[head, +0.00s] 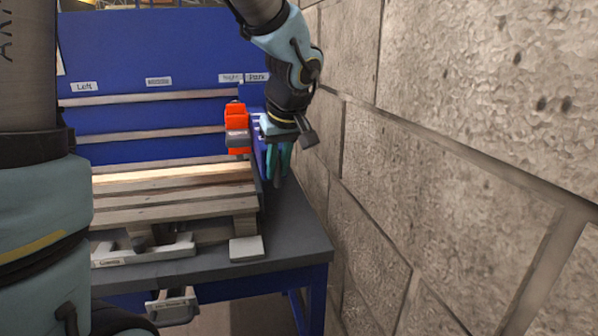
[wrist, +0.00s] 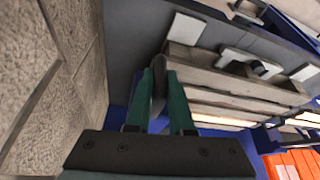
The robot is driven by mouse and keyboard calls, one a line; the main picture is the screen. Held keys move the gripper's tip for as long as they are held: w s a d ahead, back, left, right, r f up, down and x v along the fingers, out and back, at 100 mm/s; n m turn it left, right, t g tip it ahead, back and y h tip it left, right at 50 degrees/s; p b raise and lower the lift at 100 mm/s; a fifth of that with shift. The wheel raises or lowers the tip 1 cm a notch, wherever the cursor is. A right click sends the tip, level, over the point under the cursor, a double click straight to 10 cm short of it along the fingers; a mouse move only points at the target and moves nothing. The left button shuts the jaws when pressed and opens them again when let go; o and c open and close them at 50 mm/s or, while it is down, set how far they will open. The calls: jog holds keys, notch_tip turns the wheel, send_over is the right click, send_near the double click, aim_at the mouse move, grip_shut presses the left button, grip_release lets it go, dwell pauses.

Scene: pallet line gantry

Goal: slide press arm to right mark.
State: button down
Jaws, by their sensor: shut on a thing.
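The orange press arm head (head: 237,117) is at the right end of the blue back panel, below the Right label (head: 231,78) and just left of the Park label (head: 257,77). Part of it shows at the lower right of the wrist view (wrist: 292,165). My gripper (head: 279,170) is just right of the orange head, pointing down, with its green fingers beside the blue side part. In the wrist view the fingers are closed on a dark grey rounded bar (wrist: 158,78), seemingly the press arm's handle. Its link to the orange head is hidden.
A wooden pallet (head: 170,205) lies on the grey table (head: 295,235) left of my gripper. The Left label (head: 84,87) is at the panel's far left. A stone block wall (head: 440,150) stands close on the right. A drawer-like handle (head: 172,305) hangs below the table front.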

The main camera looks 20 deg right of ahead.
jog(key=shift+a, duration=0.35)
jog(key=c, duration=0.8)
grip_release()
jog(key=shift+r, duration=0.1)
jog(key=b+v, duration=0.1)
jog(key=v, duration=0.9)
jog(key=shift+s+r, duration=0.2)
jog(key=shift+r, duration=0.1)
